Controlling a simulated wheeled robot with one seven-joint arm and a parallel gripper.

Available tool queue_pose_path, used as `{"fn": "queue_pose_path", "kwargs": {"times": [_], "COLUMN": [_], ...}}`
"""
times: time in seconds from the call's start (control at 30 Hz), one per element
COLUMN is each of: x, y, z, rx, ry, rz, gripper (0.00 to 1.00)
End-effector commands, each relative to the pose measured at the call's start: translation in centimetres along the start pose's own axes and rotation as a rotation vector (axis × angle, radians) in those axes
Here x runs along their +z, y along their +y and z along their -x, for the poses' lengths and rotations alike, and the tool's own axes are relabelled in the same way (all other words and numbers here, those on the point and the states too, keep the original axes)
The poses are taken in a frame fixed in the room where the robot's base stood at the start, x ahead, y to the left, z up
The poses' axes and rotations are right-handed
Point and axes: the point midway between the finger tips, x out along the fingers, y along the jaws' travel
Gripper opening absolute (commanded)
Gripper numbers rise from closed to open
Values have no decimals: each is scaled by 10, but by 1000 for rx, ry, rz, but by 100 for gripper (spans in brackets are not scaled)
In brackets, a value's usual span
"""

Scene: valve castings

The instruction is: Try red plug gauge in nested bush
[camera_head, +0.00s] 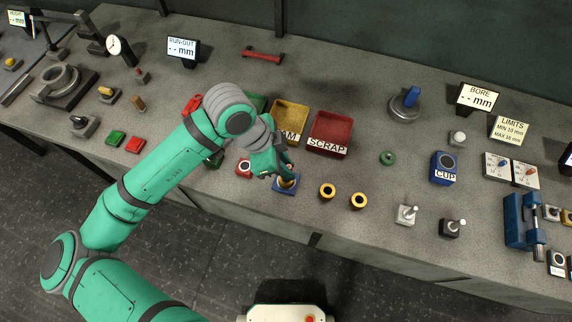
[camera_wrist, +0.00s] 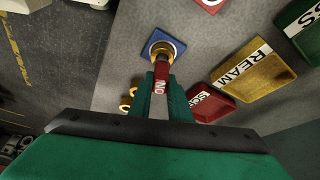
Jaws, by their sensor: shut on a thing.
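The red plug gauge (camera_wrist: 162,72), with white "NO" lettering, is between my gripper's fingers (camera_wrist: 163,88) in the wrist view. Its far end meets the yellow nested bush (camera_wrist: 159,49); I cannot tell whether the end is inside the bore or just over it. The bush sits on a blue square nest (camera_wrist: 178,45). In the head view my gripper (camera_head: 287,170) is right above the bush (camera_head: 287,184) and the blue nest (camera_head: 277,187), and hides most of the gauge.
Two loose yellow bushes (camera_head: 327,191) (camera_head: 358,201) stand to the right. The REAM tray (camera_head: 304,111) and red SCRAP tray (camera_head: 347,121) lie behind. A blue cup (camera_head: 444,164) stands farther right.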

Motion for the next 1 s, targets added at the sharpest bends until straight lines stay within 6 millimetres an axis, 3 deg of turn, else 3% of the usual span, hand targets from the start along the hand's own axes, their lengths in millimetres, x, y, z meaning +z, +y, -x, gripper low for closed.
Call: {"fn": "queue_pose_path", "kwargs": {"times": [0.37, 1.0], "x": [0, -8], "y": [-1, -1], "z": [0, 20], "rx": [-2, -3], "ry": [-1, -1], "rz": [-1, -1], "gripper": [0, 0]}}
